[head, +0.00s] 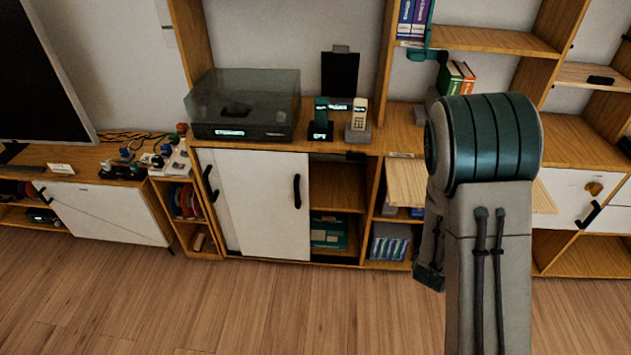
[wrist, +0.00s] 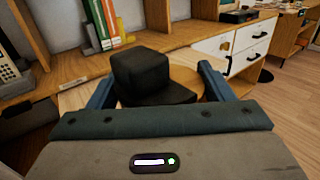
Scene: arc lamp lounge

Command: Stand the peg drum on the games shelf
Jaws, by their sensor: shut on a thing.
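My gripper (wrist: 158,76) shows in the wrist view, its two blue-grey fingers on either side of a round wooden piece (wrist: 188,82) with a dark block (wrist: 140,72) in front of it. I take this held piece to be the peg drum; the dark block hides much of it, and I cannot tell whether the block is part of it. A pale wooden board (wrist: 75,97) lies behind and below the fingers. In the head view my arm hides the gripper and held piece. I cannot tell which compartment is the games shelf; no label is readable.
Books (head: 458,78) stand on the shelf unit behind my arm. A pale board (head: 408,184) juts from the cabinet front beside my arm. A turntable (head: 243,104) and a phone (head: 359,114) stand on the cabinet top to the left. The floor (head: 200,300) in front is clear.

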